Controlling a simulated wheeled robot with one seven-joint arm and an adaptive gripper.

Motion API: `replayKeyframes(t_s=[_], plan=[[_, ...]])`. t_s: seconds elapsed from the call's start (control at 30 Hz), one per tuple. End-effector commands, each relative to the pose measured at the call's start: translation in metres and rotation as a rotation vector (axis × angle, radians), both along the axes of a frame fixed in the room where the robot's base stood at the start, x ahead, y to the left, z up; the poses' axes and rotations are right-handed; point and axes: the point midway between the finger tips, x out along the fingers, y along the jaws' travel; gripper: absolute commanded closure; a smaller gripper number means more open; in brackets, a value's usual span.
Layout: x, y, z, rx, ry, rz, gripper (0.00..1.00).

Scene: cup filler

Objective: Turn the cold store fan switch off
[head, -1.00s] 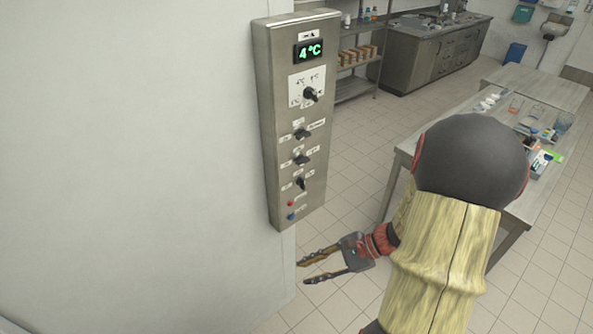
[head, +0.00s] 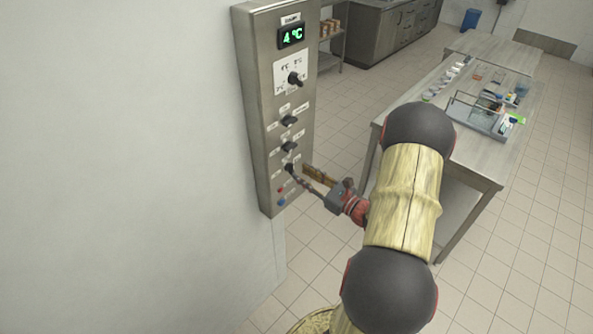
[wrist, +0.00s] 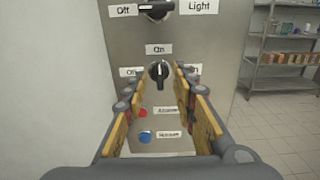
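The grey control panel (head: 261,110) is on the wall edge, with several black switches in a column. The lowest switch (wrist: 159,73) stands upright in the wrist view, with "On" above it, "Off" to its left and a partly hidden label to its right ending in "n". I cannot read its full name. My gripper (head: 297,168) is at this lowest switch. In the wrist view its two fingers are apart, one on each side of the switch; I cannot tell whether they touch it.
Above is a switch (wrist: 156,9) labelled "Off" and "Light". Below are a red button (wrist: 142,113) and a blue button (wrist: 145,137). The display (head: 291,36) reads 4 °C. A table (head: 465,160) with labware stands to the right, with open floor between.

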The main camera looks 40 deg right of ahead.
Motion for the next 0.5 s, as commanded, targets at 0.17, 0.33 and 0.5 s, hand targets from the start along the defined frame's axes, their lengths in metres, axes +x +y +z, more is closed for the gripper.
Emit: replayKeyframes(t_s=[0.17,0.33,0.5], plan=[[0.024,0.003,0.0,-0.001,0.0,0.003,0.73],[0.034,0.003,0.0,0.0,0.0,0.001,0.73],[0.035,0.003,0.0,-0.001,0.0,0.0,0.73]])
